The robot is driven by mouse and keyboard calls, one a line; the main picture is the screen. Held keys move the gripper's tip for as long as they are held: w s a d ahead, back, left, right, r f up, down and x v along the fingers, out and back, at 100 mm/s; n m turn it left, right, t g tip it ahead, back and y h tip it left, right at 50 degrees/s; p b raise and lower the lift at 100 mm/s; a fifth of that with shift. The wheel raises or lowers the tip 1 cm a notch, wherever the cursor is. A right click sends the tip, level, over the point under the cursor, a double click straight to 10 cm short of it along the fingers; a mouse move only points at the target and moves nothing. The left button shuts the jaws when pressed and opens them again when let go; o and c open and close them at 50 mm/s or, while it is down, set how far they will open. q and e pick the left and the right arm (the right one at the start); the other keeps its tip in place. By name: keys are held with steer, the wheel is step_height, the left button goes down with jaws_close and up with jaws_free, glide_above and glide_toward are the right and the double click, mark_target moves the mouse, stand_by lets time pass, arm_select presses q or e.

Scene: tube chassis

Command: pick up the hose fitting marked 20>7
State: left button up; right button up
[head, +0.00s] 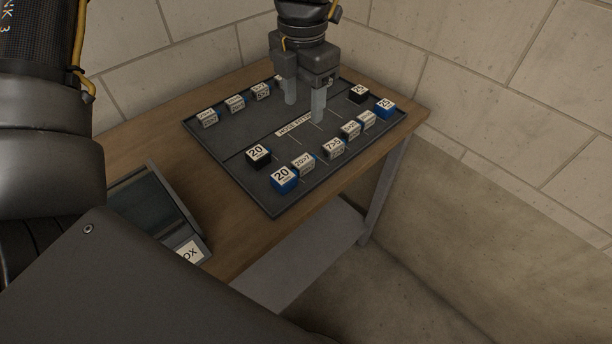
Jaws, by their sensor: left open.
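Several small fittings with white labels sit on a dark tray (233,178). One in the front row (303,163) has a label that seems to read 20>7. The small labels in the back row, on a left fitting (208,118), a middle one (235,104) and a right one (261,91), are too small to read surely. My left gripper (305,106) points down over the tray's middle. Its two fingers are apart with nothing between them, and it partly hides the back row's right end. My right gripper is not in view.
Blocks marked 20, one black (258,156) and one blue (284,179), flank the front fitting closely. Other labelled fittings (334,148) continue right, to a black block (358,94) and a blue one (384,108). An open box (188,248) stands left on the wooden table (235,226). Walls stand behind.

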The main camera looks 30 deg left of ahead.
arm_select(q)
step_height(320, 180, down, 4)
steer(key=b, duration=0.2)
glide_above(303, 160)
steer(key=f, duration=0.3)
steer(key=f+b, duration=0.1)
steer(key=f, duration=0.1)
steer(key=shift+w+f, duration=0.25)
steer(key=shift+f, duration=0.1)
steer(key=f, duration=0.4)
steer(key=shift+s, duration=0.25)
steer(key=shift+f, duration=0.6)
steer(key=shift+c, duration=0.6)
steer(key=c, duration=1)
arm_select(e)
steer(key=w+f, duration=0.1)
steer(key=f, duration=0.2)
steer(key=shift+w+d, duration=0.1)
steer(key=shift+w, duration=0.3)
